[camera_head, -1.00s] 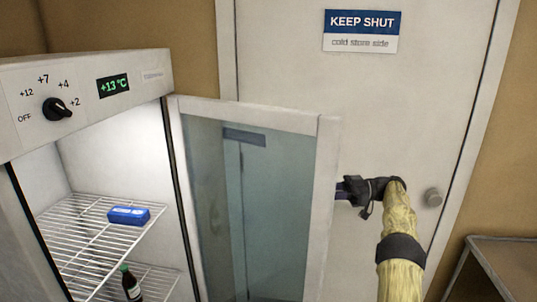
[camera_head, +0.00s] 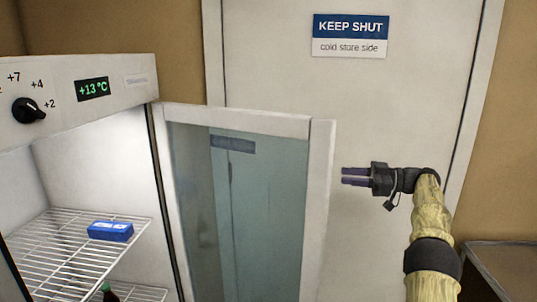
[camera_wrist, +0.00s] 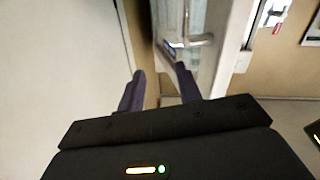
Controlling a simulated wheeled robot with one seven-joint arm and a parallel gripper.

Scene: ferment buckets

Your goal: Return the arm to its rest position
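My gripper (camera_head: 352,176) is in the head view, to the right of the open fridge door's edge, in front of the white wall door. Its two dark fingers point left and stand apart with nothing between them. The wrist view also shows the two fingers (camera_wrist: 160,88) spread and empty. My arm, in a yellow cover, reaches up from the lower right. The glass fridge door (camera_head: 240,200) stands open, with a clear gap between its white frame and my fingertips.
The fridge (camera_head: 70,110) at the left reads +13 °C. A blue box (camera_head: 110,230) lies on its wire shelf (camera_head: 60,265), above a dark bottle (camera_head: 110,293). The white wall door (camera_head: 400,100) bears a KEEP SHUT sign (camera_head: 350,36). A table (camera_head: 505,262) stands at the lower right.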

